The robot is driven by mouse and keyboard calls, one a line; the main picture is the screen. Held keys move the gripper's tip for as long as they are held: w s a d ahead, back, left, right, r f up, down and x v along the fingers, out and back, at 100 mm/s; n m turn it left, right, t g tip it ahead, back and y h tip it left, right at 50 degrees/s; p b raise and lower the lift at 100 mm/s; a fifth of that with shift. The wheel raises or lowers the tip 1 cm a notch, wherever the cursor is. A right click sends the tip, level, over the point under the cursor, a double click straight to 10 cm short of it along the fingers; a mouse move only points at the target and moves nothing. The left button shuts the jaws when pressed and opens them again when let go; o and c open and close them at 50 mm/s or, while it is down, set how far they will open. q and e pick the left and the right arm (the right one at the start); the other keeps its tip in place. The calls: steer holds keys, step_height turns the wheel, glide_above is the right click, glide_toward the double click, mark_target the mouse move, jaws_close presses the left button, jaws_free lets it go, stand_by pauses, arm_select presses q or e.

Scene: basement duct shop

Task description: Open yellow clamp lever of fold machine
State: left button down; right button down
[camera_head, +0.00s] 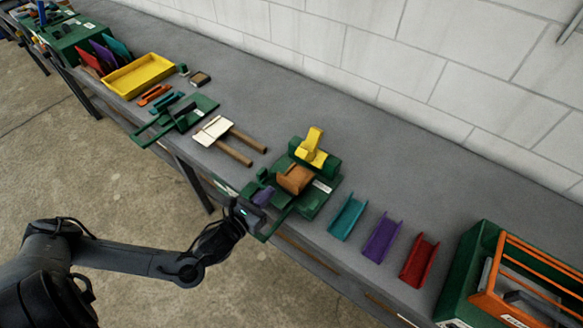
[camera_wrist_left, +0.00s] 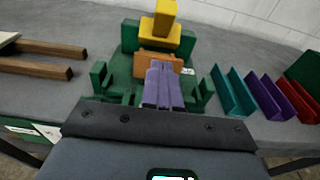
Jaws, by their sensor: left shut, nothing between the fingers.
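The fold machine has a green base (camera_head: 313,203) and stands on the grey bench, with an orange-brown block (camera_head: 295,179) in its middle. Its yellow clamp lever (camera_head: 312,146) stands up at the back and slants down toward the block. The lever also shows at the top middle of the left wrist view (camera_wrist_left: 163,24). My left gripper (camera_head: 265,192) is at the machine's front edge, its purple-grey fingers shut and empty. In the left wrist view the fingers (camera_wrist_left: 160,70) point at the orange-brown block, with the lever beyond them, apart from it. I cannot tell whether the fingers touch the block.
Teal (camera_head: 347,216), purple (camera_head: 382,237) and red (camera_head: 419,261) channels lie right of the machine. A green and orange unit (camera_head: 480,268) stands beyond them. A wooden-handled tool (camera_head: 228,140) lies to the left, with a yellow tray (camera_head: 138,75) farther off. The wall runs behind the bench.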

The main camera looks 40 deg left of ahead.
mark_target(284, 178)
arm_select(q)
steer(key=w, duration=0.7)
steer(key=shift+w+a+f, duration=0.3)
steer(key=shift+w, duration=0.1)
steer(key=w, duration=0.1)
steer(key=w+r, duration=0.1)
steer(key=shift+w+a+r, duration=0.1)
steer(key=shift+w+r, duration=0.2)
steer(key=shift+w, duration=0.05)
steer(key=shift+w+r, duration=0.35)
steer(key=shift+w, duration=0.2)
steer(key=shift+g, duration=0.6)
steer(key=w+r+p, duration=0.1)
steer(key=p, duration=0.2)
steer(key=w+r+p, duration=0.2)
steer(key=p, duration=0.1)
steer(key=shift+w+a+r, duration=0.1)
steer(key=shift+a+r, duration=0.1)
steer(key=shift+r, duration=0.1)
